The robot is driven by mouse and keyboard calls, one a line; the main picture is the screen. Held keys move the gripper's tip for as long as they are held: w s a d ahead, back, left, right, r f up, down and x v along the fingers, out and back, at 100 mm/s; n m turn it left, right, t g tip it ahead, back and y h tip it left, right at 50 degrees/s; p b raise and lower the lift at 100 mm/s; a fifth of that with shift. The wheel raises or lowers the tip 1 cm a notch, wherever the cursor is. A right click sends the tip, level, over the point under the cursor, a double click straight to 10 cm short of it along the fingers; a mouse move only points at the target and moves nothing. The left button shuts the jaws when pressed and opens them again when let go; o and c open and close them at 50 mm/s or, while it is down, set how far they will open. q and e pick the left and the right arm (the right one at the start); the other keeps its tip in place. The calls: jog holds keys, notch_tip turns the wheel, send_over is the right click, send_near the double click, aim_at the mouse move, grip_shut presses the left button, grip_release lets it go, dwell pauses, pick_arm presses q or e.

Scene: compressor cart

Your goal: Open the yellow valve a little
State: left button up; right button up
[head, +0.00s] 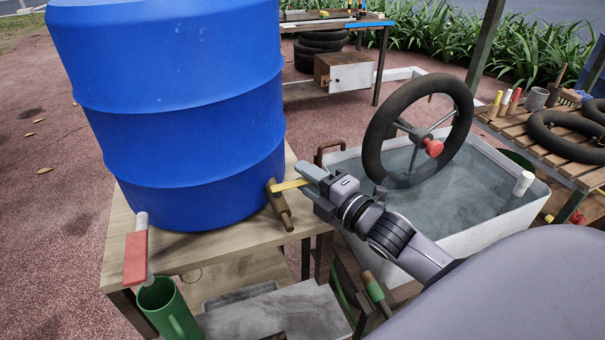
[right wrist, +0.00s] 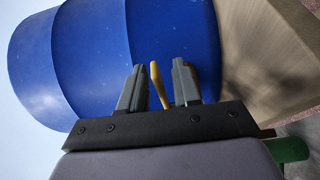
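The yellow valve shows as a yellow lever (head: 288,185) on a brown tap body (head: 281,208), low on the right side of the blue barrel (head: 180,110). The lever points right, toward my right gripper (head: 304,180). In the right wrist view, the yellow lever (right wrist: 158,84) stands between the two grey fingers of my right gripper (right wrist: 159,68). The fingers are open, with a gap on both sides of the lever. The blue barrel (right wrist: 110,60) fills the space beyond them. My left gripper is in neither view.
The barrel stands on a wooden table (head: 125,235). A steering wheel (head: 375,130) rises over a grey tub of water (head: 490,215) on the right, close to my right arm.

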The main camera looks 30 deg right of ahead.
jog(key=shift+w+a, duration=0.1)
jog(key=shift+w, duration=0.55)
grip_shut()
dwell(1.1)
